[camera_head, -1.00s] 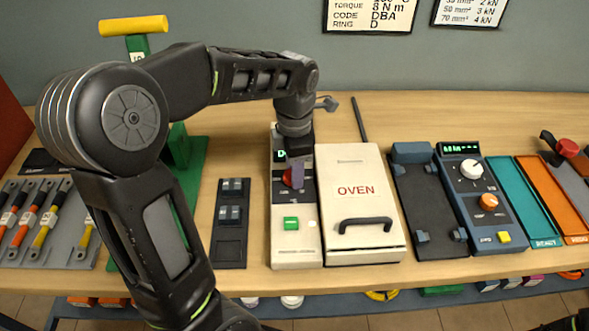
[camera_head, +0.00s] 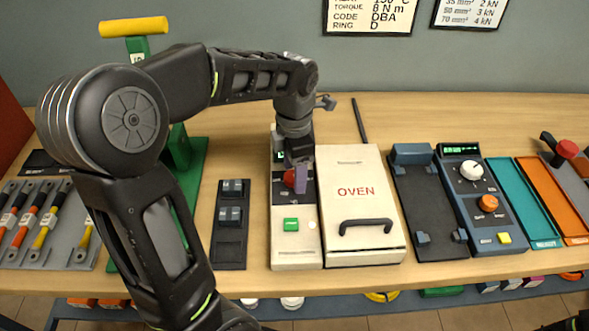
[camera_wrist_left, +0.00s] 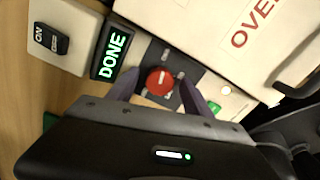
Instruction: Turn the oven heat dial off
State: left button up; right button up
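The oven heat dial is a red round knob (camera_wrist_left: 160,82) on a dark panel, and in the head view it shows partly (camera_head: 289,178) beside my fingers. My left gripper (camera_wrist_left: 158,90) has its two purple-grey fingers open, one on each side of the dial, with small gaps visible. In the head view the left gripper (camera_head: 297,177) points down over the control panel. A lit display (camera_wrist_left: 111,53) beside the dial reads DONE in green. The white oven (camera_head: 357,190), lid closed, stands right of the panel.
A green button (camera_head: 291,224) sits below the dial. A black switch panel (camera_head: 231,252) is left of the control panel, and a dark blue unit with knobs (camera_head: 483,225) is further right. A dark stand-like fixture (camera_head: 425,190) lies between it and the oven.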

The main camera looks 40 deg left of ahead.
pick_arm(q)
jog(key=shift+r, duration=0.1)
notch_tip(320, 180, up, 8)
jog(key=shift+f, duration=0.2)
dwell(0.3)
dwell(0.5)
